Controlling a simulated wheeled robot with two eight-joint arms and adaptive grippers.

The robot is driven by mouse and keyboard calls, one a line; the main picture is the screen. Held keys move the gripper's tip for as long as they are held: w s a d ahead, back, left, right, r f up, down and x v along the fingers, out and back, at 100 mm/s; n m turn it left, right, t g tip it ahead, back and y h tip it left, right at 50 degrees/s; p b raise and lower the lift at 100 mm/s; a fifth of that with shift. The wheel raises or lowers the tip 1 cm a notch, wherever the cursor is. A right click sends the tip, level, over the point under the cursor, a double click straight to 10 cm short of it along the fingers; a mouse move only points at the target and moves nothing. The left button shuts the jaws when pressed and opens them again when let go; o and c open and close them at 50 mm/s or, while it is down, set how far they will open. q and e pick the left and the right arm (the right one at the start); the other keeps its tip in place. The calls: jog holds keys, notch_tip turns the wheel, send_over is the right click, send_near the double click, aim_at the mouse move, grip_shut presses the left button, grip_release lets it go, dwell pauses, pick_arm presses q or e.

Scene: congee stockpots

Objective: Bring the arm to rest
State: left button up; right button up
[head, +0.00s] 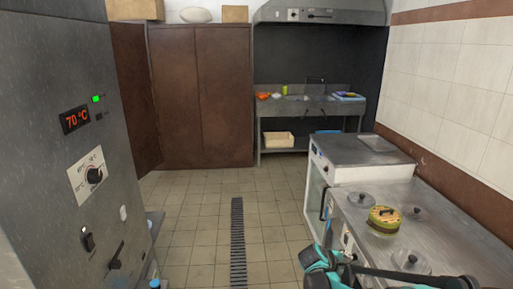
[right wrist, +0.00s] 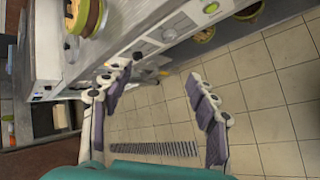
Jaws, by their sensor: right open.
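My right arm (head: 318,260), teal and black, comes in from the lower right of the head view, beside the front of the steel counter. In the right wrist view my right gripper (right wrist: 158,74) is open, with its two purple-and-white fingers wide apart. My left gripper is not seen.
The steel counter (head: 440,225) at right carries several grey lids (head: 360,199). Its knobbed front lies close to my right fingers. More pots (right wrist: 250,12) show below it. A tall grey unit (head: 60,170) reading 70 °C stands at left.

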jog(key=s+a+r+m+t+y, duration=0.1)
jog(key=s+a+r+m+y, duration=0.2)
jog(key=s, duration=0.4)
jog(key=s+a+r+m+y, duration=0.1)
jog(key=s+a+r+m, duration=0.15)
jog(key=s+r, duration=0.4)
jog(key=s+a+f+m+t+y, duration=0.1)
jog(key=s+a+m, duration=0.4)
jog(key=s, duration=1)
jog(key=a+f+y, duration=0.1)
jog(key=a+y, duration=0.1)
jog(key=shift+s+y, duration=0.15)
jog(key=shift+y, duration=0.25)
